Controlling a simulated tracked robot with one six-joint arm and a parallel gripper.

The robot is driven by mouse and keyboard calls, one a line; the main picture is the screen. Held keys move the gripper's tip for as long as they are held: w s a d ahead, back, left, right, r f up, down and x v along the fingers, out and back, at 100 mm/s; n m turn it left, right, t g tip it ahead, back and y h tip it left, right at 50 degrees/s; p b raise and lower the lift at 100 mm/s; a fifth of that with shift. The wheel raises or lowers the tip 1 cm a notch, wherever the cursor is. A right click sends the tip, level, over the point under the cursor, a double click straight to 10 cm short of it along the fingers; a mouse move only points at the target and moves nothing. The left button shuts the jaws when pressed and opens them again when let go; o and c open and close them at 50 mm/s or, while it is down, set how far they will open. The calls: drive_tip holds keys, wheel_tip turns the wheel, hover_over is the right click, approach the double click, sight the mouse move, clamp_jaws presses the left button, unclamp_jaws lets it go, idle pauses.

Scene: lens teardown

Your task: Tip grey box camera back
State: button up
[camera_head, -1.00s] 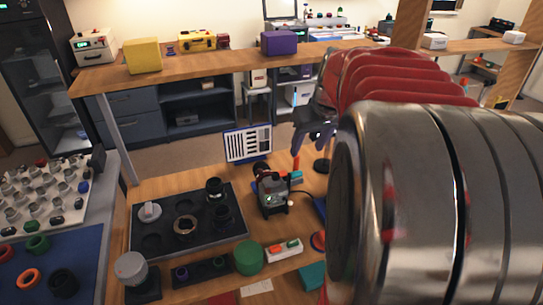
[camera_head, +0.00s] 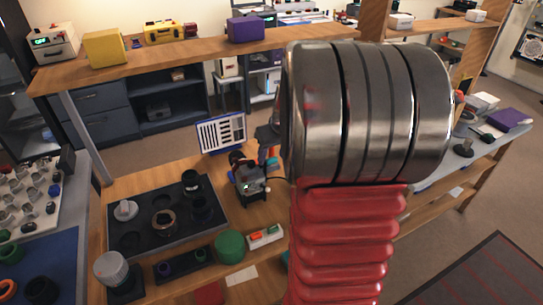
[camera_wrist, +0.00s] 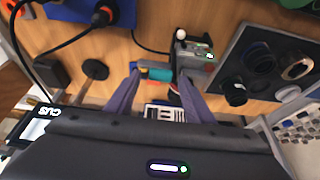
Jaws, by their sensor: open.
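The grey box camera (camera_head: 251,184) stands on the wooden bench to the right of the dark parts tray. It has a small lit green display, and a white knob shows beside it. In the wrist view the camera (camera_wrist: 192,50) is just beyond the tip of the right finger. My gripper (camera_wrist: 159,74) is open, its two purple fingers apart and pointing toward the camera's side of the bench. A teal and red item (camera_wrist: 156,73) shows between the fingertips. I cannot tell whether the right finger touches the camera. In the head view my arm hides most of the gripper.
The dark tray (camera_head: 128,240) with several round parts lies left of the camera. A green cylinder (camera_head: 230,246) and a white block with coloured buttons (camera_head: 265,236) stand in front. A striped panel (camera_head: 221,132) stands behind. Cables and a dark disc (camera_wrist: 95,69) lie nearby.

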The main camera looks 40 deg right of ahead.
drive_tip(key=shift+w+f, duration=0.15)
drive_tip(key=shift+f, duration=0.2)
drive_tip(key=shift+d, duration=0.15)
clamp_jaws()
idle(0.3)
